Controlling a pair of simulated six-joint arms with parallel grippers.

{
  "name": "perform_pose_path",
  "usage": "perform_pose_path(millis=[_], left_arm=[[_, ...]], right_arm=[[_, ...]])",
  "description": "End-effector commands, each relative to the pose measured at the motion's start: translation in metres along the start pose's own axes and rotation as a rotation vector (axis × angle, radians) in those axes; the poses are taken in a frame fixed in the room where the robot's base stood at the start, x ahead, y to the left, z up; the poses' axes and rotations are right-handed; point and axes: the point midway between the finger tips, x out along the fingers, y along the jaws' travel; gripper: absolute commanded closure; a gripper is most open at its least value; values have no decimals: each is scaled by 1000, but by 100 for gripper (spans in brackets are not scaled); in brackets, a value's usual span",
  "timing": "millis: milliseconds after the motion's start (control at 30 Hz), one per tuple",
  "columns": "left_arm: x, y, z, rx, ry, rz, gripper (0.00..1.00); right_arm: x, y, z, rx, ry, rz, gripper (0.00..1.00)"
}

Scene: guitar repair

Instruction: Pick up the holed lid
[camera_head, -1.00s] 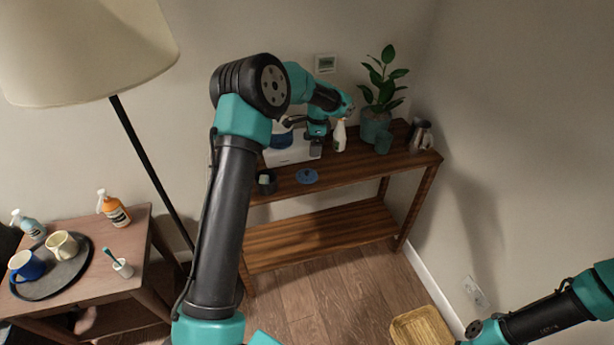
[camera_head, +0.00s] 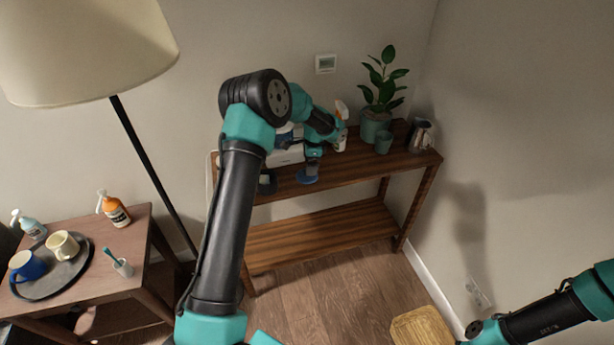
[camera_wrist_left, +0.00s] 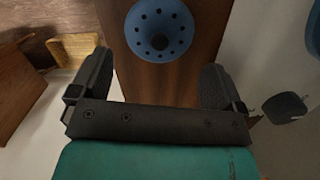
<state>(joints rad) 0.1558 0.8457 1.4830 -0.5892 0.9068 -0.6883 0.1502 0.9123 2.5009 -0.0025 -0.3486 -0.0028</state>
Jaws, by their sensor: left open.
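The holed lid (camera_head: 306,178) is a small blue disc lying on the top board of the wooden shelf, near its front edge. In the left wrist view the lid (camera_wrist_left: 159,28) shows a ring of small holes and a raised middle knob. My left gripper (camera_head: 312,167) is over the lid and partly covers it in the head view. In the left wrist view my left gripper (camera_wrist_left: 158,80) is open and empty, with the lid ahead of the gap between its fingers. My right arm shows at the lower right of the head view, but its gripper is out of view.
A dark cup (camera_head: 267,184) stands left of the lid. A spray bottle (camera_head: 341,130), a potted plant (camera_head: 376,122), a green cup (camera_head: 383,143) and a metal jug (camera_head: 420,136) stand along the shelf.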

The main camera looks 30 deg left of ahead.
Motion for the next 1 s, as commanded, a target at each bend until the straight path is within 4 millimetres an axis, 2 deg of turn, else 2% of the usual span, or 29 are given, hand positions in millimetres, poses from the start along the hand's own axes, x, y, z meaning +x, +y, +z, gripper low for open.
perform_pose_path(millis=[300,400,867,1000], left_arm=[[41,1,3,1,-1,2,5],[47,1,3,0,0,1,5],[48,1,3,0,1,0,5],[48,1,3,0,1,0,17]], right_arm=[[0,0,0,0,0,0,57],[0,0,0,0,0,0,57],[0,0,0,0,0,0,57],[0,0,0,0,0,0,57]])
